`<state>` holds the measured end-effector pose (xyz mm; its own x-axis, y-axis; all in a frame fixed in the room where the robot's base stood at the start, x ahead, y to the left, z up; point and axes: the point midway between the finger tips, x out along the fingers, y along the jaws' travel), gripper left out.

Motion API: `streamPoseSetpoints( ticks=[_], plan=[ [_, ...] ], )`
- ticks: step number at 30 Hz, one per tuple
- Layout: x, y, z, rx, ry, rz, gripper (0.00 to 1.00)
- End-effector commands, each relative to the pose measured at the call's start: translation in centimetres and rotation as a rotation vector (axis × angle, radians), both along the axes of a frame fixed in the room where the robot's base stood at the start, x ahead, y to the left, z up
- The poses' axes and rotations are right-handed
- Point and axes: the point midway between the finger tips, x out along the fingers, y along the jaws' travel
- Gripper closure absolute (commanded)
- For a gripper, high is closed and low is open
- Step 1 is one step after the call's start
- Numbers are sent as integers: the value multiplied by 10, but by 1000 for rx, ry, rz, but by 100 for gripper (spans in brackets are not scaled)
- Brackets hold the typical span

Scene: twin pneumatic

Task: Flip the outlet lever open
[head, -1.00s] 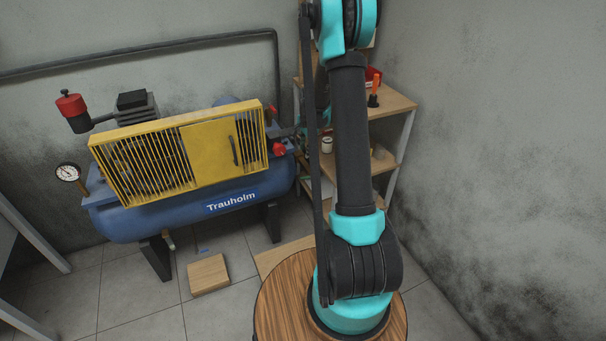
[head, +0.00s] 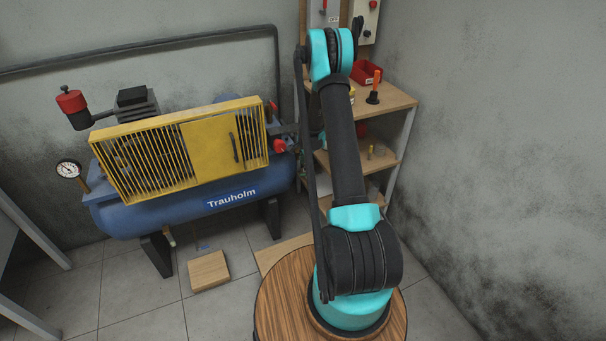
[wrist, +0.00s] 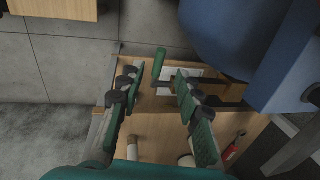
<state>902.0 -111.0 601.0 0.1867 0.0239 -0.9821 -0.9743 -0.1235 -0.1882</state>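In the wrist view, a green lever handle (wrist: 158,64) stands out beside the blue tank (wrist: 226,36), just beyond the gap between my fingertips. I take it for the outlet lever; its joint to the outlet is partly hidden by my right finger. My gripper (wrist: 156,80) is open, with a finger on each side of the gap and nothing held. The handle looks nearer the right fingertip; I cannot tell if they touch. In the head view, the blue compressor tank (head: 180,209) stands at the left, and my gripper and the lever are hidden.
A wooden shelf (head: 393,97) with a red bin (head: 366,72) and small items stands behind my arm. A yellow guard (head: 212,150) covers the compressor's front. A wooden block (head: 208,271) lies on the floor. The grey wall (head: 500,130) is at the right.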

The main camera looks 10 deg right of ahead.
Motion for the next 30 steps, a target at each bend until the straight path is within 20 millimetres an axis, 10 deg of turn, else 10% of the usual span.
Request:
streamPoseSetpoints(
  ticks=[12, 26, 30],
  plan=[
    [12, 1, -60, 0, 0, 0, 66],
    [13, 2, -70, 0, 0, 0, 66],
    [13, 2, -69, 0, 0, 0, 83]
  ],
)
